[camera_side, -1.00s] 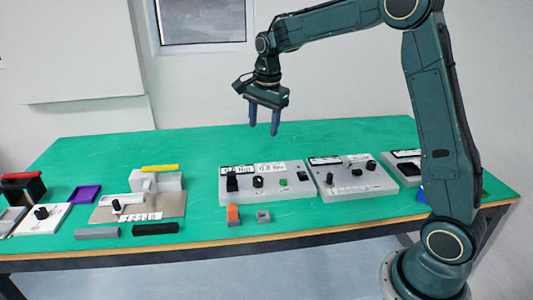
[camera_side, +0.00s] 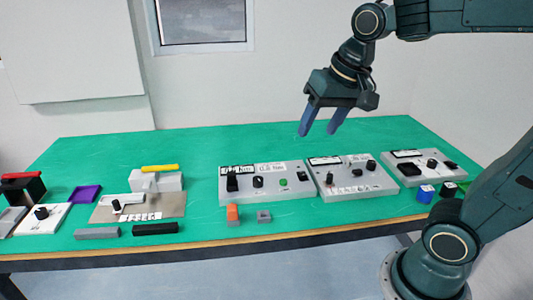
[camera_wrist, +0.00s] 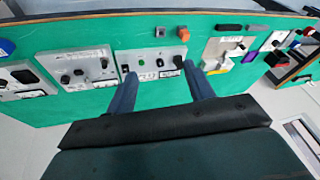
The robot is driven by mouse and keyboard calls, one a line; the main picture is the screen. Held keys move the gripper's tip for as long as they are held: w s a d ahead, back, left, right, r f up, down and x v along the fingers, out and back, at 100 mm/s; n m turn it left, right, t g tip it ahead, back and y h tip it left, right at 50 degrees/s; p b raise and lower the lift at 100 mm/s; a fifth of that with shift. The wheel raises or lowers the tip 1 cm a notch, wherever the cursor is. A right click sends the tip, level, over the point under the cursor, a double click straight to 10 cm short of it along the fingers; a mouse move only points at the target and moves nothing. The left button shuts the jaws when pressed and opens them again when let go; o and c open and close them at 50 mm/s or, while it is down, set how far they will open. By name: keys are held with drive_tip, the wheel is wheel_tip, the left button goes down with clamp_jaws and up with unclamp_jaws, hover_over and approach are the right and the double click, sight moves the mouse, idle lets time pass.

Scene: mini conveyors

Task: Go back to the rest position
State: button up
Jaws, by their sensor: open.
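My gripper (camera_side: 320,121) is open and empty, held in the air above the back of the green table, over the middle control box (camera_side: 346,190). In the wrist view its two blue fingers (camera_wrist: 162,90) are spread apart, with only the table and the boxes behind them. The left control box (camera_side: 268,196), with a black switch, a knob and a green button, stands below and to the left of the gripper. The right control box (camera_side: 405,179) stands to its right. Nothing touches the fingers.
An orange block (camera_side: 233,214) and a grey block (camera_side: 264,216) lie in front of the left box. A blue cube (camera_side: 426,193) sits at the right. A purple tray (camera_side: 86,194) and a yellow-handled device (camera_side: 157,181) stand at the left. The table's back (camera_side: 220,145) is clear.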

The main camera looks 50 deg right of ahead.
drive_tip(key=s+a+f+n+t, duration=0.1)
drive_tip(key=s+a+f+n, duration=0.1)
drive_tip(key=s+n, duration=0.4)
drive_tip(key=s+f, duration=0.1)
drive_tip(key=s, duration=0.2)
drive_tip(key=shift+s, duration=0.25)
drive_tip(key=shift+w+r, duration=0.1)
idle(0.6)
